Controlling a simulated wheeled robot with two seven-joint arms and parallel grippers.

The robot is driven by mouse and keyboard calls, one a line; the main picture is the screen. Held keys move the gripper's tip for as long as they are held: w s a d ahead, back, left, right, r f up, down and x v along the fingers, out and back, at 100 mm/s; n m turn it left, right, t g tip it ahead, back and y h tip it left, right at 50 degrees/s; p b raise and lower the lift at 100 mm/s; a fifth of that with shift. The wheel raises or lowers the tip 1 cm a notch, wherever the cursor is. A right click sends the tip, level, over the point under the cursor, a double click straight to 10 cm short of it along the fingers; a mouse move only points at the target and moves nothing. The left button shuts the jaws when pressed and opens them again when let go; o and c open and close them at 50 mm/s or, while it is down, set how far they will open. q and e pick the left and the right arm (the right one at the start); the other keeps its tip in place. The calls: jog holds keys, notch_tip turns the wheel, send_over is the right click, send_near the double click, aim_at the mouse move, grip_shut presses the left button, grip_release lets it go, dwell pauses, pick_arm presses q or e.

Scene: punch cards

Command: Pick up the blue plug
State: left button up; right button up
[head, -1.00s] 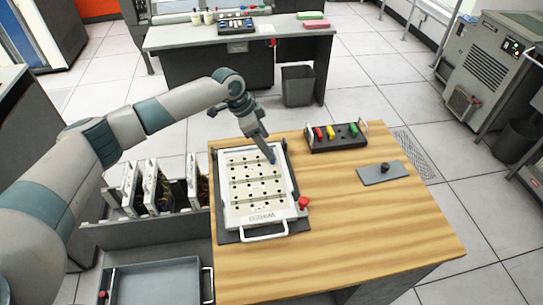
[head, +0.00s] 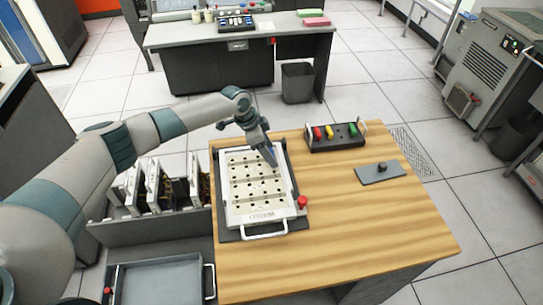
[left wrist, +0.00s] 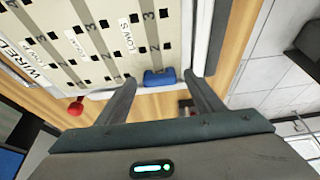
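The blue plug (left wrist: 160,77) sits at the edge of the white wiring board (left wrist: 85,50) in the left wrist view. My left gripper (left wrist: 162,80) is open, with a finger on either side of the plug and gaps between. Whether the plug is seated in a hole cannot be told. In the head view my left gripper (head: 275,164) points down at the right side of the board (head: 248,215), and the plug is hidden there or too small to make out. My right gripper is in neither view.
A dark rack (head: 337,147) holds red, yellow and green plugs behind and right of the board. A grey plate with a black knob (head: 380,174) lies further right. A red knob (head: 303,202) is beside the board. The table's front right (head: 390,240) is clear.

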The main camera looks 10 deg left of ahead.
pick_arm(q)
jog(key=c, duration=0.8)
jog(key=shift+r, duration=0.1)
jog(key=shift+r+b, duration=0.35)
jog(key=r, duration=0.1)
jog(key=r+b, duration=0.2)
jog(key=shift+d+r, duration=0.15)
jog(key=shift+d, duration=0.1)
jog(key=d+r+b, duration=0.1)
jog(key=d+r, duration=0.1)
jog(key=d, duration=0.1)
jog(key=s+d+r+b, duration=0.1)
jog(key=d+r, duration=0.1)
jog(key=d, duration=0.2)
jog(key=s+d+r+b, duration=0.1)
jog(key=d+r, duration=0.2)
jog(key=d, duration=0.1)
jog(key=shift+s+b, duration=0.15)
jog(key=shift+b, duration=0.15)
jog(key=shift+r, duration=0.1)
jog(key=shift+r+p, duration=2.35)
jog(key=shift+p, duration=0.2)
